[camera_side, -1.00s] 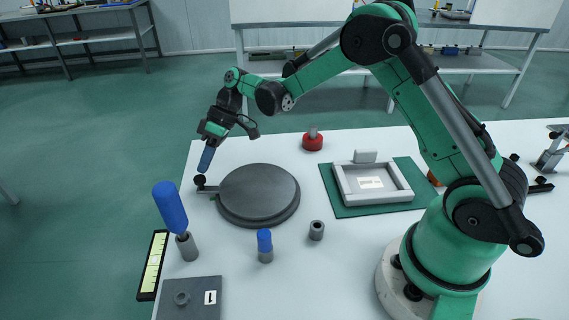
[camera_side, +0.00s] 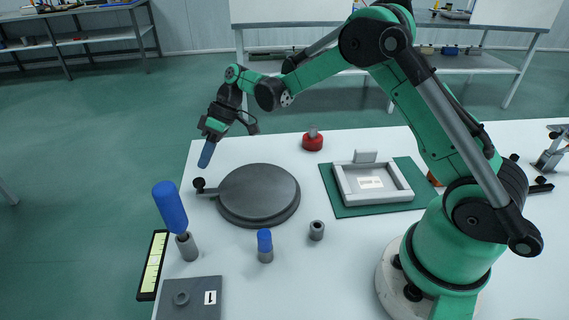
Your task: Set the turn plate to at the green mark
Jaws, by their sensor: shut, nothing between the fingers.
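The turn plate (camera_side: 259,192) is a dark grey round disc lying flat on the white table. A short arm sticks out of its left side and ends in a black knob (camera_side: 199,183). My gripper (camera_side: 206,156) has blue fingers, shut with nothing between them. It points down, just above and slightly right of the knob, with a small gap between them in the picture. I cannot see a green mark on or around the plate from here.
A blue-handled tool stands in a grey holder (camera_side: 187,248) in front of the knob. A blue-topped peg (camera_side: 265,243) and grey cylinder (camera_side: 316,230) stand in front of the plate. A red knob (camera_side: 312,141) is behind; a grey tray (camera_side: 372,184) lies right.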

